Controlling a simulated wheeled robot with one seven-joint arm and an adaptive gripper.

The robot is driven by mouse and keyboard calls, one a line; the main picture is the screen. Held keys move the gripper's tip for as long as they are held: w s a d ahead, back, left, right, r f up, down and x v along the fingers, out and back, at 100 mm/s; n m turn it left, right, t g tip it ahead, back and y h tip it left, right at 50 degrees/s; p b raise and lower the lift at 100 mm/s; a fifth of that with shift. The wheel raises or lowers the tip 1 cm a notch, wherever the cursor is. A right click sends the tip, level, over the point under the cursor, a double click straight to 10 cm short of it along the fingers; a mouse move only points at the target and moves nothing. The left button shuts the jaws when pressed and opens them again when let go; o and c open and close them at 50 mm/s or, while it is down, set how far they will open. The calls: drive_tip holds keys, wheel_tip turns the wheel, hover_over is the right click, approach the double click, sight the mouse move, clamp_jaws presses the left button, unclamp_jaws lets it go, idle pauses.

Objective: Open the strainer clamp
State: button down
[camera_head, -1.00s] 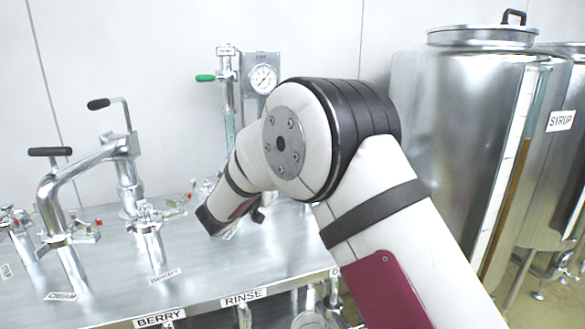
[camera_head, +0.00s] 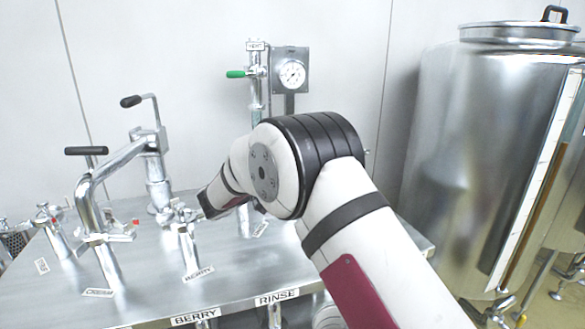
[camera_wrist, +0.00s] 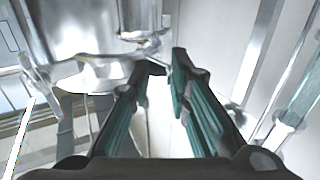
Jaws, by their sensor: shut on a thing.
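In the wrist view my gripper (camera_wrist: 164,66) has its two dark fingers with teal pads closed on a small metal part of the strainer clamp (camera_wrist: 140,38). A strip of pale background shows between the finger bodies. The clamp, with a small reddish spot, sits beside a large shiny metal cylinder (camera_wrist: 75,30) at upper left. The held part is small and mostly covered by the fingertips.
A steel bench (camera_head: 145,290) carries a bent pipe (camera_head: 90,195) with a black handle and several clamped standpipes. A gauge (camera_head: 292,73) and green-handled valve (camera_head: 237,74) stand behind my arm. A large steel tank (camera_head: 460,150) fills the right. Free bench top shows at front left.

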drive_tip(key=shift+w+d+r, duration=0.35)
drive_tip(key=shift+w+d, duration=0.1)
drive_tip(key=shift+w, duration=0.05)
drive_tip(key=c, duration=1.8)
unclamp_jaws()
drive_tip(key=shift+w+a, duration=0.1)
drive_tip(key=v, duration=1.3)
drive_tip(key=shift+a+f, duration=0.2)
drive_tip(key=shift+f, duration=0.05)
